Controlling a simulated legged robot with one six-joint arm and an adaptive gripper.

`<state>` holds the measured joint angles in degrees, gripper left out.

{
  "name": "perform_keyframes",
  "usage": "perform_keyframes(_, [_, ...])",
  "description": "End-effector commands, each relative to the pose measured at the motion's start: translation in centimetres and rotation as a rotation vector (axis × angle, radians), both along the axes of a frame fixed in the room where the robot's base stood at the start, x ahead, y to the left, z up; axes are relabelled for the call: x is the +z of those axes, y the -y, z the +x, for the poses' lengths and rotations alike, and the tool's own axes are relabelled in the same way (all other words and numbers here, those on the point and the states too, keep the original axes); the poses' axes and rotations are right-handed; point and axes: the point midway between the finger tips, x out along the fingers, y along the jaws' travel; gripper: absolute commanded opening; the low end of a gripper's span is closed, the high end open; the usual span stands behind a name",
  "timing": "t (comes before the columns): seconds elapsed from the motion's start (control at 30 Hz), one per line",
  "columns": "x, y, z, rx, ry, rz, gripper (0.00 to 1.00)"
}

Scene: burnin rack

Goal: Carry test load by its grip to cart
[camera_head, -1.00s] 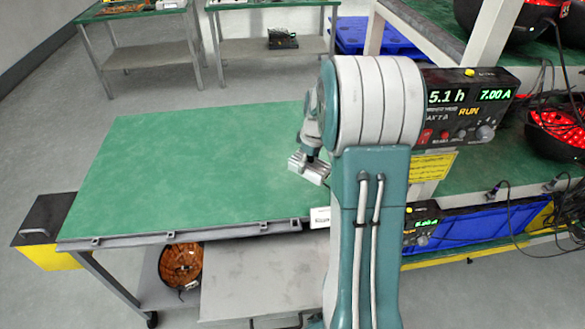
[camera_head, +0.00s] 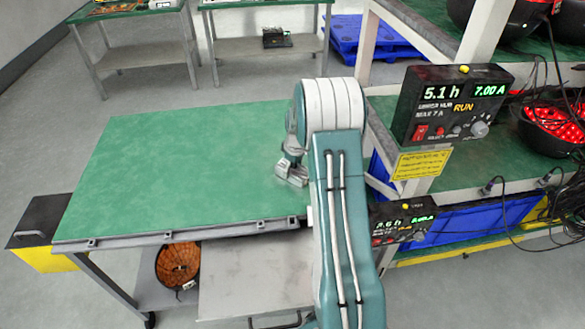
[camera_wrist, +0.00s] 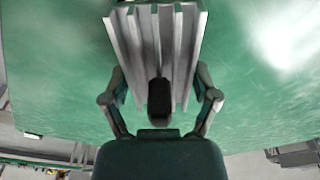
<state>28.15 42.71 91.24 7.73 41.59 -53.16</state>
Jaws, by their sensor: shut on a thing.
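The test load is a grey finned metal block (camera_wrist: 188,50) with a black grip (camera_wrist: 159,100). It also shows small in the head view (camera_head: 292,174), over the right part of the cart's green top (camera_head: 180,165). My gripper (camera_wrist: 160,88) has a finger on either side of the black grip and is shut on it; the exact contact is hard to see. In the wrist view the green top fills the background behind the fins. I cannot tell whether the load touches the top. My arm hides the cart's right edge in the head view.
The green top is otherwise clear. A rack with a black control box (camera_head: 452,104), a smaller panel (camera_head: 402,220) and cables stands close on the right. An orange coil (camera_head: 178,265) sits on the cart's lower shelf. A yellow box with black lid (camera_head: 40,222) is at left.

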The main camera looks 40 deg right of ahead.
Motion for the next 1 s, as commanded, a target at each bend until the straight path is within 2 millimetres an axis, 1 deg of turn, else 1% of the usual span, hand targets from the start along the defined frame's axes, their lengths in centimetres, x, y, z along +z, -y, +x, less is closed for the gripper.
perform_keyframes(0.2, [0.0,0.0,0.0,0.0,0.001,-0.001,0.17])
perform_keyframes(0.23, [-0.1,0.0,0.0,0.0,0.0,0.0,0.83])
perform_keyframes(0.27, [-0.1,0.0,0.0,0.0,0.0,-0.001,0.96])
perform_keyframes(0.3, [-0.1,0.0,0.0,0.0,0.0,-0.001,1.0])
perform_keyframes(0.67, [-0.1,0.0,0.0,0.0,0.0,0.0,1.0])
perform_keyframes(0.77, [0.3,0.0,0.0,0.0,0.001,-0.001,1.0])
perform_keyframes(0.87, [1.5,0.1,-0.1,0.0,0.003,-0.002,1.0])
perform_keyframes(1.0, [4.3,0.3,-0.4,0.0,0.005,-0.004,1.0])
